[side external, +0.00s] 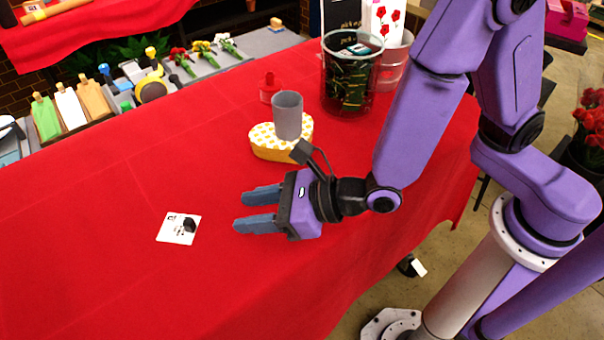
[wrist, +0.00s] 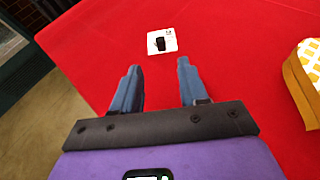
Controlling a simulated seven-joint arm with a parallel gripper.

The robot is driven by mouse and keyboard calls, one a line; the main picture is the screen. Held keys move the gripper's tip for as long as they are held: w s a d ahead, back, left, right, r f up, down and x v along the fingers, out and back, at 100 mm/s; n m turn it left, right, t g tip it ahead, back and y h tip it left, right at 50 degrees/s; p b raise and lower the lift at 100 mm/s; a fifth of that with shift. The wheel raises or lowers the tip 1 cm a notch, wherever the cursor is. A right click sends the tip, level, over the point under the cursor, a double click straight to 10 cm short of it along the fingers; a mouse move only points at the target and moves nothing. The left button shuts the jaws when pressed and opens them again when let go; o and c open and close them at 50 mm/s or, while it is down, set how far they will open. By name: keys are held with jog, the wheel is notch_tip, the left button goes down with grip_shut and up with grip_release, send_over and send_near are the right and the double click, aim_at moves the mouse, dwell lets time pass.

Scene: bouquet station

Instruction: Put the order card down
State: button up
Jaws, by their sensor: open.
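The order card (side external: 176,231) is a small white square with dark print and a black object or mark on it. It lies flat on the red tablecloth, left of my gripper in the side view. In the wrist view the card (wrist: 162,41) lies ahead of the fingertips, apart from them. My gripper (side external: 240,212) is open and empty, low over the cloth with its fingers pointing at the card. In the wrist view the two blue fingers (wrist: 159,67) are spread with bare cloth between them.
A yellow-and-white patterned box (side external: 272,153) with a grey cup (side external: 288,116) stands behind my gripper. A red bottle (side external: 269,88) and a dark wire bin (side external: 350,75) stand farther back. The cloth (side external: 90,240) around the card is clear. The table's edge shows at left in the wrist view.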

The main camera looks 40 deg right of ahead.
jog(key=shift+w+d+r, duration=0.2)
jog(key=shift+w+d, duration=0.05)
jog(key=w+d+r+m+t+h, duration=0.1)
jog(key=w+d+r+m+h, duration=0.2)
jog(key=d+m+h, duration=0.35)
jog(key=w+d+r+m+t+h, duration=0.2)
jog(key=d+m+h, duration=0.1)
jog(key=d+m, duration=0.65)
jog(key=s+d+m+g+h, duration=0.2)
jog(key=s+d+m, duration=0.1)
jog(key=d, duration=0.3)
jog(key=s+d+m+g+h, duration=0.1)
jog(key=s+d+m+g, duration=0.25)
jog(key=d, duration=0.35)
jog(key=s+d+m+g+y, duration=0.2)
jog(key=s+m+g+y, duration=0.1)
jog(key=s+m+g, duration=0.4)
jog(key=s+m, duration=0.3)
jog(key=s, duration=0.4)
jog(key=shift+r, duration=0.25)
